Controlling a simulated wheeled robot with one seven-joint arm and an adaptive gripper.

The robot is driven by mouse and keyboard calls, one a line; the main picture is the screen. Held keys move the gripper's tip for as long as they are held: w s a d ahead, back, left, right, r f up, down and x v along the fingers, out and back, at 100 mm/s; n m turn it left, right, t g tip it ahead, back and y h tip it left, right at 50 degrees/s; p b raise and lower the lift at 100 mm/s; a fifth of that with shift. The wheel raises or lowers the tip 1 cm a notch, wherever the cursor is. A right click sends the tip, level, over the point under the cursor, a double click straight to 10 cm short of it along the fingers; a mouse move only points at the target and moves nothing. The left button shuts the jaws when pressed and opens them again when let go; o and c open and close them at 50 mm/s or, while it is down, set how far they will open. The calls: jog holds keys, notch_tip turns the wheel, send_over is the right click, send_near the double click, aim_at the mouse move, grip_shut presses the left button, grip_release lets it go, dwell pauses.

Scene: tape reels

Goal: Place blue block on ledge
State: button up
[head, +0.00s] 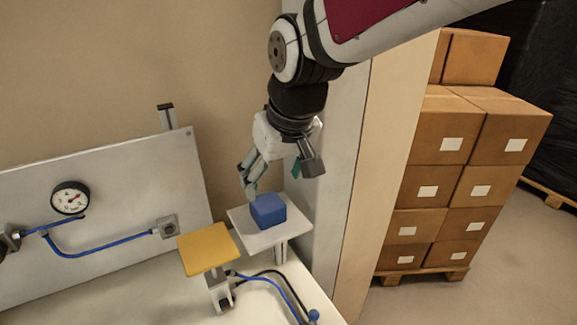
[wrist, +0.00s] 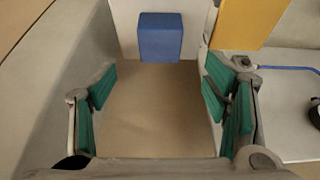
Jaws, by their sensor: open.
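The blue block (head: 268,210) sits on a small white raised plate (head: 247,234). In the wrist view the block (wrist: 161,37) lies at the top centre on the white plate (wrist: 125,20), beyond the fingertips. A yellow raised plate (head: 207,248) stands just left of the white one; it also shows at the top right of the wrist view (wrist: 247,22). Which plate is the ledge I cannot tell. My gripper (head: 273,181) is open and empty, above the block and apart from it. Its teal finger pads (wrist: 159,88) are spread wide in the wrist view.
A grey panel (head: 110,190) with a gauge (head: 70,198) and blue hose stands behind at left. Cables and a blue ball (head: 313,315) lie near the plates. A pale column (head: 335,150) rises close on the right; stacked cartons (head: 440,180) stand beyond it.

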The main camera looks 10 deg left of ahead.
jog(key=s+d+r+m+t+h, duration=0.1)
jog(key=s+d+r+m, duration=0.15)
jog(key=d, duration=0.55)
jog(key=s+d+r+m+h, duration=0.1)
jog(key=s+d+r, duration=0.2)
jog(key=d, duration=0.4)
jog(key=s+d+f+m+t, duration=0.1)
jog(key=s+d+m, duration=0.3)
jog(key=s+d, duration=0.6)
jog(key=shift+s+d+f+h, duration=0.35)
jog(key=shift+d+f, duration=0.4)
jog(key=shift+d, duration=0.45)
